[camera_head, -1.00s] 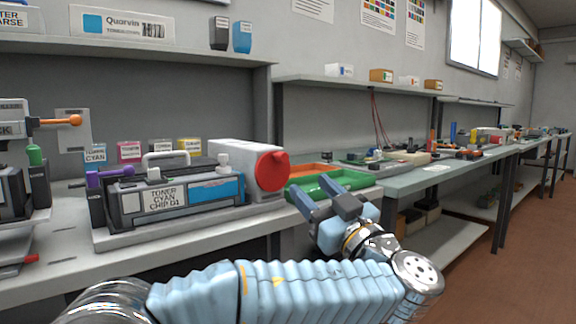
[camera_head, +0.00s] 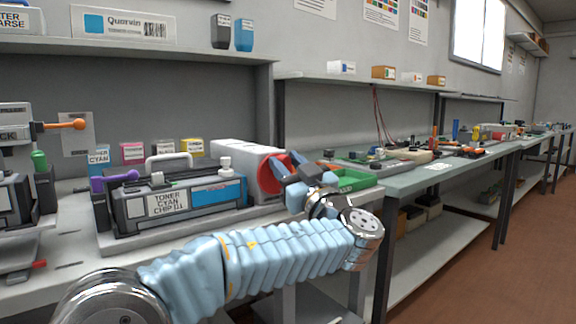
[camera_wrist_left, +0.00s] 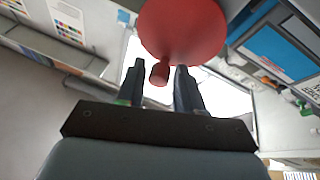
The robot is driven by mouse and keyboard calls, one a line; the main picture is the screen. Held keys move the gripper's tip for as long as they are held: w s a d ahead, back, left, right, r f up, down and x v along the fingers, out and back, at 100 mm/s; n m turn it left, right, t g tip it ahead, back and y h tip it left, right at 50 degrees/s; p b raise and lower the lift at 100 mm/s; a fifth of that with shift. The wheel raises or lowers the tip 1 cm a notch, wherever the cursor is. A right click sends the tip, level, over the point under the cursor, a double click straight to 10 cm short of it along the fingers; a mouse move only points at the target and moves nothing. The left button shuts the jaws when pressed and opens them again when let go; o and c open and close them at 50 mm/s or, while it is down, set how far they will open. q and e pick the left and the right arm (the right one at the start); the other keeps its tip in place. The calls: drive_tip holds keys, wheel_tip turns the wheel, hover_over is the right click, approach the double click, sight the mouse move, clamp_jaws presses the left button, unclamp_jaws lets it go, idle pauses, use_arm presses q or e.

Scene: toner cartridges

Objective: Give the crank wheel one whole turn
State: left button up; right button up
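The crank wheel (camera_head: 266,176) is a red disc on the right end of a pale grey housing, and my left gripper partly hides it in the head view. In the left wrist view the wheel (camera_wrist_left: 185,28) fills the top centre, with a red knob (camera_wrist_left: 160,73) sticking out from it. My left gripper (camera_head: 287,165) is at the wheel, its fingers pointing towards it. In the wrist view the fingers (camera_wrist_left: 160,78) are apart, with the knob showing in the gap between them; I see no finger closed on it. My right gripper is not in view.
The toner cyan cartridge (camera_head: 168,201) sits in its cradle left of the wheel. A green tray (camera_head: 356,181) lies just right of my gripper. An orange-tipped lever (camera_head: 78,124) and purple handle (camera_head: 100,184) stand further left. The floor (camera_head: 470,285) at right is clear.

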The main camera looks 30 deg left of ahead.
use_arm(q)
clamp_jaws()
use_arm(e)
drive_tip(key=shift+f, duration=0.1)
use_arm(q)
drive_tip(key=shift+m, duration=0.3)
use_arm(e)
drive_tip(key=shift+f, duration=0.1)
use_arm(q)
drive_tip(key=shift+w+d+f+m+t+h+b, duration=0.15)
drive_tip(key=shift+m+t+h+b, duration=0.3)
drive_tip(key=shift+m, duration=0.3)
drive_tip(key=shift+w+a+m+t+h+b, duration=0.1)
drive_tip(key=shift+m+t+h+b, duration=0.2)
drive_tip(key=shift+m+b, duration=0.35)
drive_tip(key=shift+w+d+f+m+g+h+p, duration=0.25)
drive_tip(key=shift+f+m+g+h+p, duration=0.65)
drive_tip(key=shift+m+p, duration=2.2)
drive_tip(key=shift+w+d+f+m+g+h+p, duration=0.1)
drive_tip(key=shift+w+f+m+g+h+p, duration=0.3)
drive_tip(key=shift+m+h+p, duration=2.65)
drive_tip(key=shift+w+d+f+m+g+y+p, duration=0.15)
drive_tip(key=shift+f+m+g+y+p, duration=0.5)
drive_tip(key=shift+m, duration=4.8)
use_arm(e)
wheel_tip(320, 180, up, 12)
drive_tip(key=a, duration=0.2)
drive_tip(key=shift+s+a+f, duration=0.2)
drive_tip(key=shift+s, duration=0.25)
